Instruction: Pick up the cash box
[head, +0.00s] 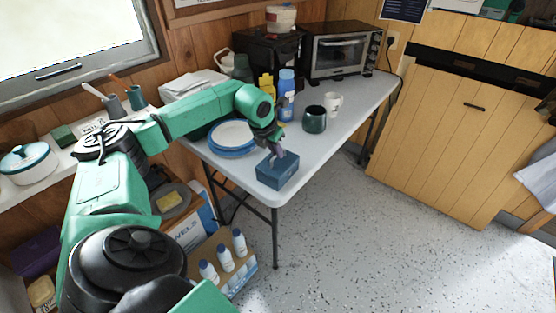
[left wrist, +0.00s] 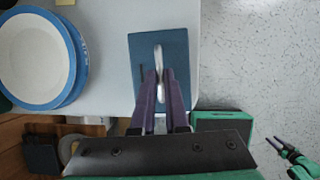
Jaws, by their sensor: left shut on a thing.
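The cash box (head: 277,172) is a dark blue box at the front corner of the white table, with a pale handle on its lid. In the left wrist view the box (left wrist: 176,45) lies below my fingers, its handle (left wrist: 158,58) between them. My left gripper (head: 280,153) is above the lid and shut on the handle; its purple-grey fingers (left wrist: 160,84) show in the left wrist view. I see no clear gap under the box. My right gripper (left wrist: 284,147) seems to show small at the lower right of the left wrist view, too small to read.
Blue-rimmed plates (head: 232,138) are stacked left of the box on the table (head: 330,137). A dark green mug (head: 314,119), a white mug (head: 333,104) and a blue spray bottle (head: 286,95) stand behind. White bottles (head: 225,258) stand low by the table. The floor at right is clear.

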